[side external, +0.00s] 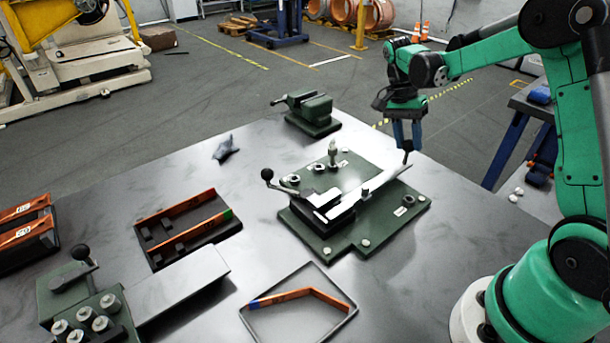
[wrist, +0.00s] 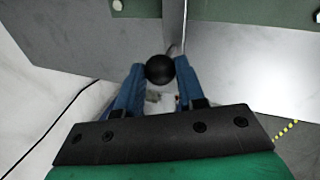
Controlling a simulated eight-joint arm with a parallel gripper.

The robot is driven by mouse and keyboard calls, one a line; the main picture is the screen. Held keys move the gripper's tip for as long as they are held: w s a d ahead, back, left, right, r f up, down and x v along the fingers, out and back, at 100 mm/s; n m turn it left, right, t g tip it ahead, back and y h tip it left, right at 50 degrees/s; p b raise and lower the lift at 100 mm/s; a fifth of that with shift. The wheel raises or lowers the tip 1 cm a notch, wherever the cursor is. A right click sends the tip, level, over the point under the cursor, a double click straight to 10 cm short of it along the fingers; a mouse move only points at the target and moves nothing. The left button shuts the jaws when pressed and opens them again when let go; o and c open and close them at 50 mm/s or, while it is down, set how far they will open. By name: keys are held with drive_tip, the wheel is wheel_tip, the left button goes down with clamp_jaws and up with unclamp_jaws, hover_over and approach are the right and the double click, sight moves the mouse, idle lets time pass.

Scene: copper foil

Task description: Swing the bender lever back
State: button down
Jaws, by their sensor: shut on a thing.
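The bender (side external: 320,247) is a dark green plate bolted to the metal table, with a light clamp block and pins on it. Its lever (side external: 388,177) is a pale bar reaching from the middle of the plate out to the upper right, ending in a black ball knob (side external: 408,146). My gripper (side external: 407,147) is at that far end, with its blue fingers pointing down around the knob. In the wrist view the black knob (wrist: 159,69) sits between the two blue fingertips, which are shut on it. The fingers partly hide the knob in the side view.
A short black-knobbed clamp handle (side external: 267,174) stands at the bender's left. A green vise (side external: 312,112) is behind. A tray with copper strips (side external: 188,255), a frame with a bent strip (side external: 340,337) and a green machine (side external: 75,309) are left and in front.

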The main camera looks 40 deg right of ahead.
drive_tip(key=shift+s, duration=0.2)
drive_tip(key=c, duration=0.5)
unclamp_jaws()
drive_tip(key=shift+w, duration=0.1)
drive_tip(key=shift+v, duration=2.8)
